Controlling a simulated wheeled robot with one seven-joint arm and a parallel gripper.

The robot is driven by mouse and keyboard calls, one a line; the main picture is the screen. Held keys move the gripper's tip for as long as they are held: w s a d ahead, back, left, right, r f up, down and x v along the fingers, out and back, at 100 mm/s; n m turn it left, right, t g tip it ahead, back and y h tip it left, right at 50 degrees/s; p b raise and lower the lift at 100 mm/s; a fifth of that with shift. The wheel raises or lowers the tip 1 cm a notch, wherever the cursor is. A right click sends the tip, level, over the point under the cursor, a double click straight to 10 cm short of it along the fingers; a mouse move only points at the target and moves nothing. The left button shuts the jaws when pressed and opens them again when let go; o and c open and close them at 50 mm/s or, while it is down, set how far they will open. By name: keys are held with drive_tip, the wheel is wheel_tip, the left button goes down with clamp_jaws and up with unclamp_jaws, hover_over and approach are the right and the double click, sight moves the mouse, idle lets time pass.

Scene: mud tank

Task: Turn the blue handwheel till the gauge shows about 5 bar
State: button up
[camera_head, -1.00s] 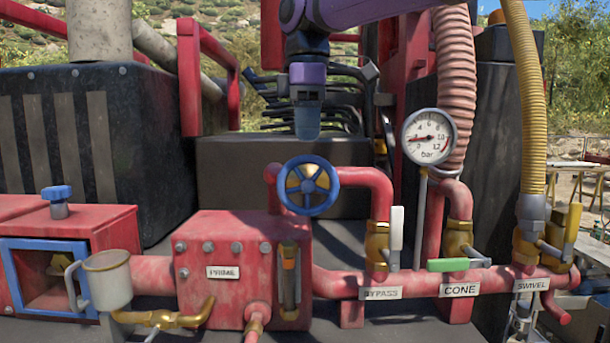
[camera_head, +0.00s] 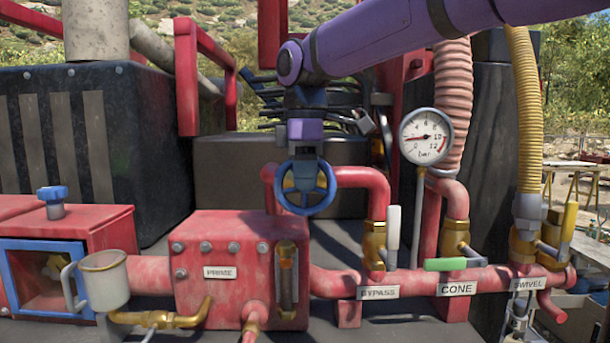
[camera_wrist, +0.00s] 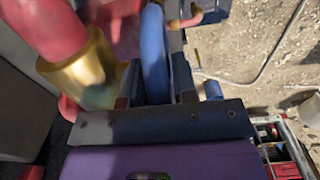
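The blue handwheel (camera_head: 321,208) stands upright in front of a red pipe, behind the red PRIME box. My gripper (camera_head: 305,180) points down at the wheel's upper part and hides some of its rim and spokes. In the wrist view, the blue rim (camera_wrist: 154,55) runs between my two dark fingers (camera_wrist: 156,92). Whether the fingers press on the rim or stand slightly apart from it, I cannot tell. The round white gauge (camera_head: 427,137) is at right, marked in bar. Its needle points left, at roughly 2 bar.
The BYPASS valve (camera_head: 375,240) with a white lever, the CONE valve (camera_head: 455,238) with a green lever and the SWIVEL valve with a yellow lever (camera_head: 569,221) stand right of the wheel. A metal mug (camera_head: 104,283) is at lower left. A red pipe (camera_head: 365,178) runs close to the wheel.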

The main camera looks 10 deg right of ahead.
clamp_jaws()
drive_tip(key=y, duration=0.4)
drive_tip(key=shift+s+d+t, duration=0.1)
drive_tip(key=shift+d+t, duration=0.25)
drive_tip(key=shift+t, duration=0.05)
drive_tip(key=shift+d+f+t+y, duration=0.1)
drive_tip(key=shift+d+t+y, duration=0.1)
drive_tip(key=shift+y, duration=0.95)
drive_tip(key=shift+d+f+t+y, duration=0.1)
drive_tip(key=shift+t+y, duration=0.1)
drive_tip(key=shift+y, duration=0.95)
drive_tip(key=shift+o, duration=2.3)
unclamp_jaws()
